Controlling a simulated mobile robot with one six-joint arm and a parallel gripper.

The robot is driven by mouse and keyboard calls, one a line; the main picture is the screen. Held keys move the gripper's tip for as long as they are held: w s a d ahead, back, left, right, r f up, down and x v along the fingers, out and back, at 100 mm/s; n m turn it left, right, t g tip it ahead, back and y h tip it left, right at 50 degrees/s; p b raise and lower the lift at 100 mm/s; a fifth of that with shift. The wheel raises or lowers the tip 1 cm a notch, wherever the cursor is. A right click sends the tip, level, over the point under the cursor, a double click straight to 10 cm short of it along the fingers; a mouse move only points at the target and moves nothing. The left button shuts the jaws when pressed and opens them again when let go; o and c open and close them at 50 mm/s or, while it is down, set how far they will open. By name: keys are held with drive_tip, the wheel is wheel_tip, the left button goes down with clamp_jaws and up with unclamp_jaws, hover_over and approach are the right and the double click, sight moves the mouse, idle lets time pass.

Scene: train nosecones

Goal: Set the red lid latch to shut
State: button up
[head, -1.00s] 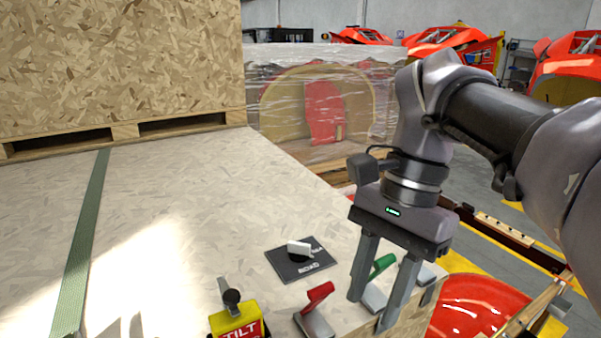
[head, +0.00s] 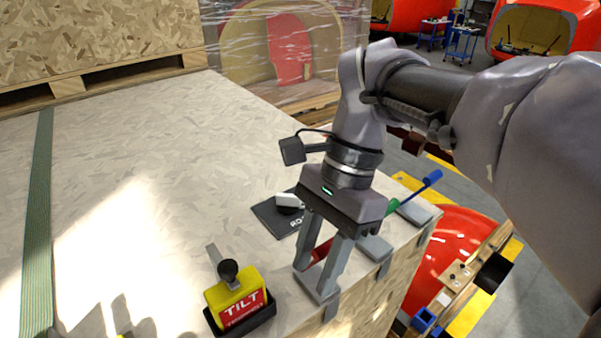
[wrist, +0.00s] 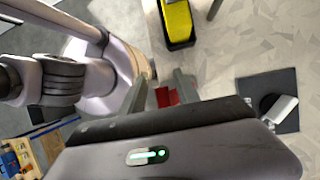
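The red lid latch (head: 321,250) stands near the front edge of the crate top (head: 150,210), on a grey metal plate. Its red handle slants up, and part of it is hidden behind my gripper's fingers. My gripper (head: 314,278) points down over this latch, fingers apart, with the red handle showing between them. In the wrist view, the red handle (wrist: 166,97) also shows between the two fingers (wrist: 161,92). I cannot tell whether either finger touches it.
A green-handled latch (head: 393,206) and a blue-handled latch (head: 432,178) stand right of the red one. A yellow TILT block (head: 236,297) with a black-knobbed lever is to the left. A black plate with a white-and-black knob (head: 287,203) lies behind.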

drive_tip(key=shift+s+f, duration=0.25)
drive_tip(key=shift+f, duration=0.15)
drive_tip(key=shift+w+a+f, duration=0.2)
drive_tip(key=shift+a+f, duration=0.15)
drive_tip(key=shift+s+d, duration=0.1)
drive_tip(key=shift+s, duration=0.05)
drive_tip(key=shift+c, duration=1.3)
clamp_jaws()
